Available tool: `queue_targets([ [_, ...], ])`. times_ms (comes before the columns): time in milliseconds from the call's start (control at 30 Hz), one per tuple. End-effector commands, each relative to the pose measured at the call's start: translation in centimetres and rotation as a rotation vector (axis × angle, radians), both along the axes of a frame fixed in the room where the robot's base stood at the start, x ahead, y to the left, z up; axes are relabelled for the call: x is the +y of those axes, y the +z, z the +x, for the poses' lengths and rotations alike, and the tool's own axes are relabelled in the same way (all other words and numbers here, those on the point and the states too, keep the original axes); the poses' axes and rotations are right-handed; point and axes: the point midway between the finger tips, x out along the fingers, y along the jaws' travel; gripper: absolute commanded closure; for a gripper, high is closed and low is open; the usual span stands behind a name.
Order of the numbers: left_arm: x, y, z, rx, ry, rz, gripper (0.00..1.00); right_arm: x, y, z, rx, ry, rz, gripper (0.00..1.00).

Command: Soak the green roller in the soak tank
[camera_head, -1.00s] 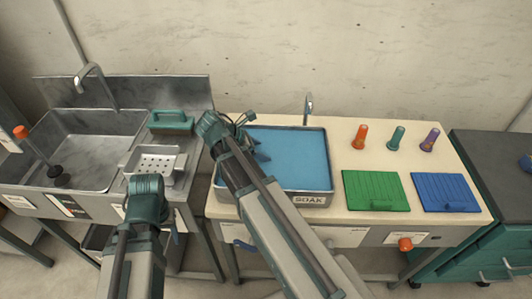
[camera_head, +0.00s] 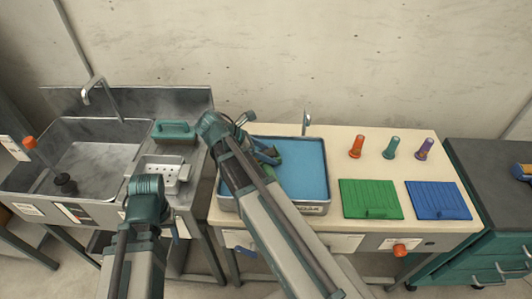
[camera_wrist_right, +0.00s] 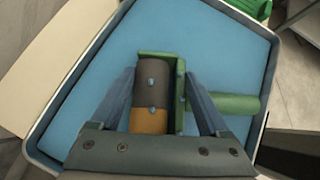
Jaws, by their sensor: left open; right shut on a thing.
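The soak tank (camera_head: 318,207) is a shallow metal basin of blue liquid on the pale table. My right gripper (camera_head: 268,153) is over its left side. In the right wrist view, my right gripper (camera_wrist_right: 165,100) is shut on the green roller (camera_wrist_right: 237,105), across its green frame. The roller has a green handle and a cylinder that is dark with an orange band. It lies within the tank's outline; I cannot tell if it touches the liquid. My left arm is bent in front of the sink; its gripper does not show.
A green board (camera_head: 368,197), a blue board (camera_head: 438,198) and three upright coloured pegs (camera_head: 394,147) stand right of the tank.

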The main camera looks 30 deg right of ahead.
Motion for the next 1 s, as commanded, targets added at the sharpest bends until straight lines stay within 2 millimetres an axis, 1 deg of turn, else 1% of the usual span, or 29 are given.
queue_targets([
  [33,0.0,1.0,0.0,0.000,0.000,0.000,0.45,0.0,1.0,0.0,0.000,0.000,-0.001,0.91],
  [633,0.0,6.7,0.0,0.000,0.000,0.000,0.45,0.0,6.7,0.0,0.000,0.000,-0.001,0.91],
  [733,0.0,7.1,0.0,0.000,0.000,0.000,0.45,0.0,7.1,0.0,0.000,0.000,-0.001,0.91],
  [1000,0.0,6.9,0.0,0.000,0.000,0.000,0.45,0.0,6.9,0.0,0.000,0.000,-0.001,0.91],
])
